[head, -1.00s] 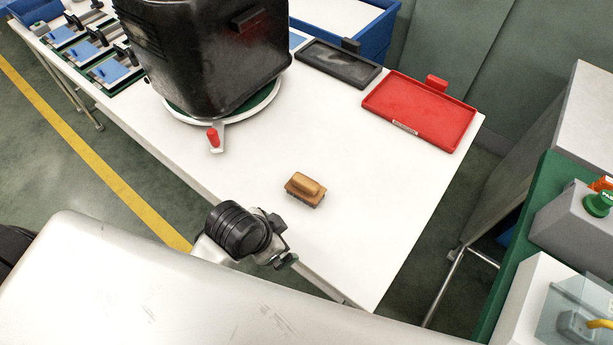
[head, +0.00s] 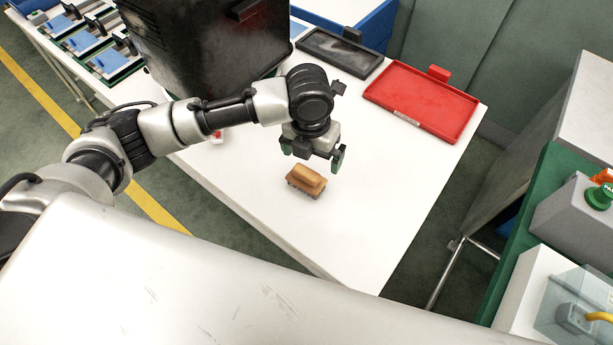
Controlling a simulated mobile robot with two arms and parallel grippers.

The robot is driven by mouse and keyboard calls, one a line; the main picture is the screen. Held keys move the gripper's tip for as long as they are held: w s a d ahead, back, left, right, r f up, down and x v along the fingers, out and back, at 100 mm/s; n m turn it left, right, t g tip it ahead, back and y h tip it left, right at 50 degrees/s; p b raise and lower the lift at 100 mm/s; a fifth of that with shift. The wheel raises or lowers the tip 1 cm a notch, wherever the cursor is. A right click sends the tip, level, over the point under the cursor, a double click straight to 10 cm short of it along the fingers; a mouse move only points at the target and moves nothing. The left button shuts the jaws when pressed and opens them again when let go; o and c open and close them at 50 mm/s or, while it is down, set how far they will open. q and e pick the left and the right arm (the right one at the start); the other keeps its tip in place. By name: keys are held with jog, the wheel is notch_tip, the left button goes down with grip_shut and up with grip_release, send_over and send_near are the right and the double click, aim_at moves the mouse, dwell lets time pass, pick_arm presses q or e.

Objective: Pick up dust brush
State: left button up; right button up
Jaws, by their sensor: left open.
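The dust brush (head: 306,182) lies on the white table (head: 370,225), bristles down, with a tan wooden handle on top. My left gripper (head: 312,160) is open and empty. In the head view it appears just above the brush, fingers pointing down. The brush is fully visible between and below the fingertips, and the gripper looks apart from it. My right gripper is not in view.
A red tray (head: 422,100) and a black tray (head: 343,52) lie toward the far edge. A blue bin (head: 378,25) is at the back. The table's right part is clear.

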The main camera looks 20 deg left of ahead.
aim_at(306, 171)
pick_arm(q)
jog(key=shift+w+a+r+m+y, duration=0.15)
jog(key=shift+w+a+r+m, duration=0.1)
jog(key=shift+a+m, duration=0.15)
jog(key=shift+w+a+r+m+y, duration=0.1)
jog(key=shift+w+a+m+y, duration=0.05)
jog(key=shift+w+a+m, duration=0.2)
notch_tip(306, 171, down, 5)
jog(key=shift+s+f, duration=0.1)
jog(key=shift+a+f+p, duration=0.1)
jog(key=shift+f+p, duration=0.7)
jog(key=shift+f, duration=1.9)
jog(key=c, duration=0.6)
jog(key=shift+o, duration=0.2)
jog(key=shift+r, duration=0.15)
